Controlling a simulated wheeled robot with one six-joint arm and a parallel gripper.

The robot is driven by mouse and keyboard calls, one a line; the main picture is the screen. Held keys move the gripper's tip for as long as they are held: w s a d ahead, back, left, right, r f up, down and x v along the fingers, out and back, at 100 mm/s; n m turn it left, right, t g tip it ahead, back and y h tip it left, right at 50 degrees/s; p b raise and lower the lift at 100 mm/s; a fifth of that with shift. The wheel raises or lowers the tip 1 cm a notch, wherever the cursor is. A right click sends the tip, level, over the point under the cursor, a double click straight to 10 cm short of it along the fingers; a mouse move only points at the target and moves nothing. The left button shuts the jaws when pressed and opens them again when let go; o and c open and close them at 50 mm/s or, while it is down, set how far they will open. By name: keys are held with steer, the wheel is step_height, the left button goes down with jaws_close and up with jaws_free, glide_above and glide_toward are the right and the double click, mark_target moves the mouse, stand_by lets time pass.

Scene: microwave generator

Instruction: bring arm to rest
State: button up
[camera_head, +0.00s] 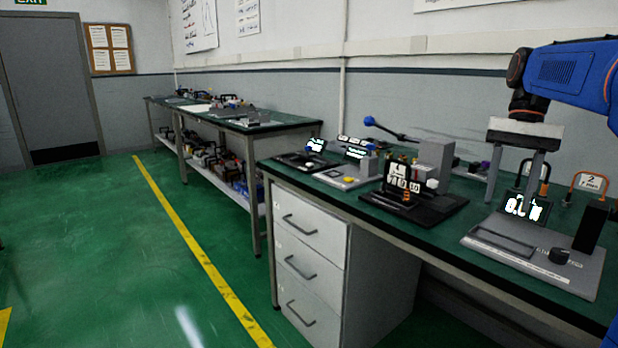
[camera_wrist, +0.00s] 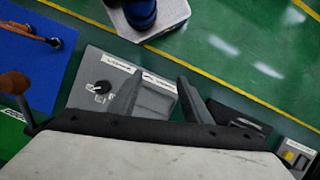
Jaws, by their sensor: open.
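My gripper (camera_head: 512,192) hangs from my blue arm at the right of the head view, with its two grey fingers pointing down. The fingers are apart, with nothing seen held between them. In the head view they overlap a grey panel device (camera_head: 545,257) with a lit display and a black knob. In the wrist view, my gripper (camera_wrist: 158,88) shows two spread fingers over the same grey device (camera_wrist: 95,68). I cannot tell the exact height of the fingertips above it.
The green-topped bench (camera_head: 455,235) carries a black device (camera_head: 425,207) with a display, left of my gripper. A grey block (camera_head: 435,160) and a blue-knobbed lever (camera_head: 390,130) stand behind it. White drawers (camera_head: 310,230) are below. The green floor (camera_head: 100,260) at left is clear.

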steer(key=s+a+f+n+t+h, duration=0.1)
steer(key=s+a+f+n+t, duration=0.2)
steer(key=s+f, duration=0.6)
steer(key=s+a+f+n+t+h, duration=0.1)
steer(key=s+a+f+n+t, duration=0.3)
steer(key=s+a+f, duration=0.4)
step_height(320, 180, down, 7)
steer(key=shift+s+a+t, duration=0.25)
steer(key=shift+s+t, duration=0.25)
steer(key=shift+s, duration=0.05)
